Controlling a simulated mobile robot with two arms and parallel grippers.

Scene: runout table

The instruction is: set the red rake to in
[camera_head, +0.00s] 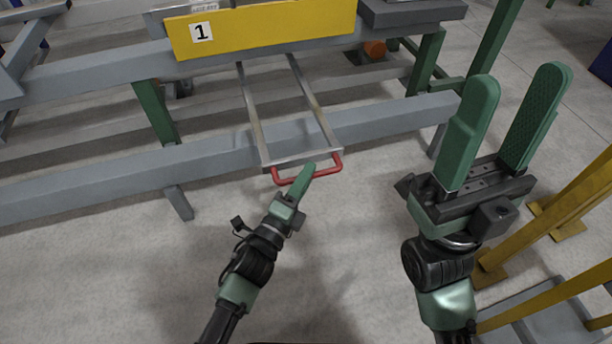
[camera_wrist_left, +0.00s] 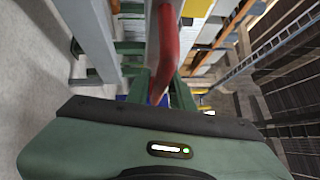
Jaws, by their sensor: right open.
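The red rake's handle (camera_head: 334,172) is a red U-shaped grip on the front end of a pale metal frame. Two long rods (camera_head: 316,107) run back from it to below the yellow panel, with the handle out in front of the grey beam. My left gripper (camera_head: 303,180) is at the handle, its fingers overlapping the red bar. In the left wrist view the red handle (camera_wrist_left: 166,45) runs down the middle, close before the gripper. Whether the jaws are closed on it is not clear. My right gripper (camera_head: 508,118) is open and empty at the right, away from the rake.
The yellow panel (camera_head: 270,26) marked 1 is on the table's upper part. A long grey beam (camera_head: 90,187) crosses below it, under the rods. Green legs (camera_head: 155,112) support the table. Yellow posts (camera_head: 555,215) stand at the right. The floor in front is clear.

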